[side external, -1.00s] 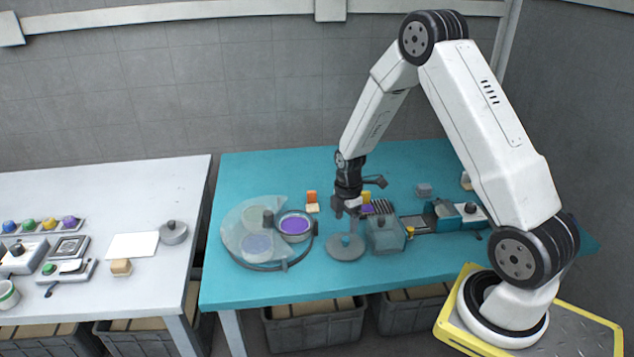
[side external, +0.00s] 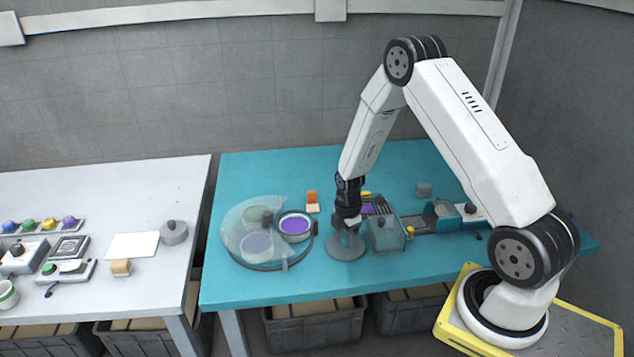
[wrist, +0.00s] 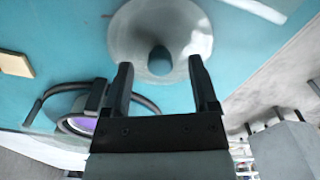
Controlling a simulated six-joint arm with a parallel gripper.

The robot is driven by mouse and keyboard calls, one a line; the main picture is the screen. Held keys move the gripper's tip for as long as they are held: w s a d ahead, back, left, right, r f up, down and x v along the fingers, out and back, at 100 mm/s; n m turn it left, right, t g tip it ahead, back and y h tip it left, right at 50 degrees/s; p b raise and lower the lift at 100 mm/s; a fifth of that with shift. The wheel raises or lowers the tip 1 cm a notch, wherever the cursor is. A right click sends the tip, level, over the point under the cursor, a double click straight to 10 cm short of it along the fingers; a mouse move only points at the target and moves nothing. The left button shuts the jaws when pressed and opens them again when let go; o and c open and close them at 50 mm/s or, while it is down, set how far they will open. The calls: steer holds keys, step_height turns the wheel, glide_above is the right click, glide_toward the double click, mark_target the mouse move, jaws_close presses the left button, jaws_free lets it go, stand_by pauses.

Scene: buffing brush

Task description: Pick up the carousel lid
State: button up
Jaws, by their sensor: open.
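A grey round lid (side external: 346,251) with a small upright knob lies flat on the teal table, right of the round carousel (side external: 285,265). I take this disc to be the carousel lid. In the wrist view the lid (wrist: 190,35) is at the top, its dark knob (wrist: 159,60) between my two fingers. My gripper (side external: 348,228) is open and points down just above the lid; it also shows in the wrist view (wrist: 160,72). I cannot tell whether the fingers are level with the knob. The carousel has a clear cover and an uncovered purple-filled pan (side external: 294,226).
A translucent grey box (side external: 385,235) stands close right of the lid. A white table (side external: 80,195) with several small items is at left. The teal table's back left is clear.

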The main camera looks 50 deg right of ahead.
steer(key=shift+f, duration=0.35)
steer(key=shift+c, duration=0.2)
jaws_close()
